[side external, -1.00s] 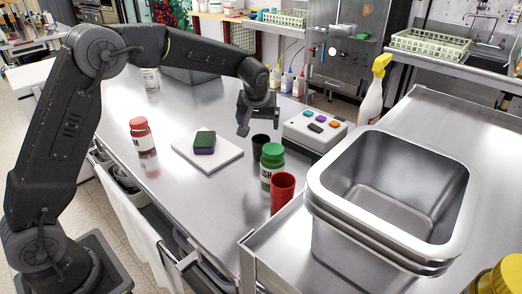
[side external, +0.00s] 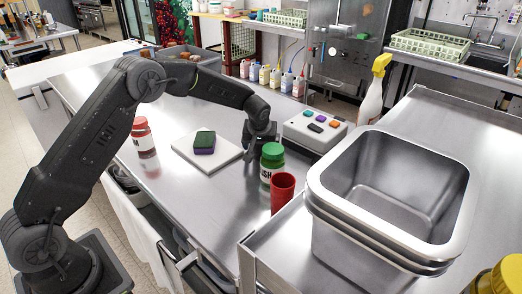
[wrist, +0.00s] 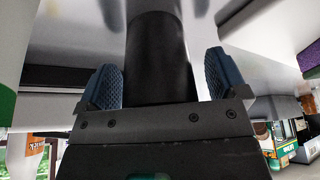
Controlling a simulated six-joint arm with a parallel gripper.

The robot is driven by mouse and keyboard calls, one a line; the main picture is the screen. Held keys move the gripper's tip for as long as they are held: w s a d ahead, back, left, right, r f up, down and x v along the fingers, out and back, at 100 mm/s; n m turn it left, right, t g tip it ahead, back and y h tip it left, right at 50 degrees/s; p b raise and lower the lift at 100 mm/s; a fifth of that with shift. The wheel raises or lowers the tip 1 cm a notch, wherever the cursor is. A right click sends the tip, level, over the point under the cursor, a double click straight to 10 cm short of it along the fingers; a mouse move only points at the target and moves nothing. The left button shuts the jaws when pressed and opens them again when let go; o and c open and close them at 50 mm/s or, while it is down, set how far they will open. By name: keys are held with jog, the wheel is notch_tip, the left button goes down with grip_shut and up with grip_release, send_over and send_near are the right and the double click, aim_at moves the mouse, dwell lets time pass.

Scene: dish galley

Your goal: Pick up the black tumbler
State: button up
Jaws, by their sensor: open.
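The black tumbler (wrist: 158,55) fills the middle of the wrist view, standing between the two blue-padded fingers of my gripper (wrist: 160,82). The fingers are open, one on each side of it, with a narrow gap visible at the left and right. In the side view my gripper (side external: 255,146) is low over the steel counter, just behind the green-lidded jar. There the tumbler is hidden or merges with the dark gripper, so I cannot make it out.
The green-lidded jar (side external: 272,163) and a red tumbler (side external: 283,192) stand close in front of my gripper. A white board (side external: 222,161) with a sponge (side external: 204,143) lies left. A button box (side external: 314,130) is right. A red-lidded jar (side external: 146,148) stands farther left.

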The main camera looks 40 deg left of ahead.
jog(key=c, duration=1)
